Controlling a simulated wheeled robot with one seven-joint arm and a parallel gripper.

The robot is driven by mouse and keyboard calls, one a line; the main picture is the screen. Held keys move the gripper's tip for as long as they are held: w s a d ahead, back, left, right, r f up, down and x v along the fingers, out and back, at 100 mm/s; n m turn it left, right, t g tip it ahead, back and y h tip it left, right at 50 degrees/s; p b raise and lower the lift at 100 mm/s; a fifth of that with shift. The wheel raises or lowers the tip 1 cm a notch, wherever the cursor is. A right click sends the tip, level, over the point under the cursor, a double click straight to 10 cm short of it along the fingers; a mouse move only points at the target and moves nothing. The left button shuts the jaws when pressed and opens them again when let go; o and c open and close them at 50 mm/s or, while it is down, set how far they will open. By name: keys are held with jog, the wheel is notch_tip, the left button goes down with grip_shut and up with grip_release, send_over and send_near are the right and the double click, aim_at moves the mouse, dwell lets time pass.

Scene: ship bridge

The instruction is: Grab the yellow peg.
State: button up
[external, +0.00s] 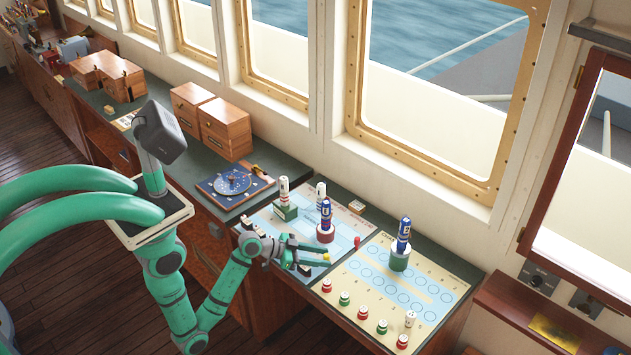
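The yellow peg (326,257) shows as a small rounded yellow top on the blue and white chart board, near its front edge. My gripper (325,256) reaches in from the left, low over the board. Its two green fingers are spread apart, and the yellow top shows at their tips. I cannot tell whether either finger touches it. The lower part of the peg is hidden by the near finger.
A red peg (357,242) stands just right of the fingers. Behind them a blue figure stands on a red base (325,233). A cream board (440,291) on the right holds several red and green pieces. Wooden boxes (226,128) stand farther back.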

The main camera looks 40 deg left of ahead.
aim_at(336, 266)
jog(key=shift+x, duration=3.1)
grip_shut()
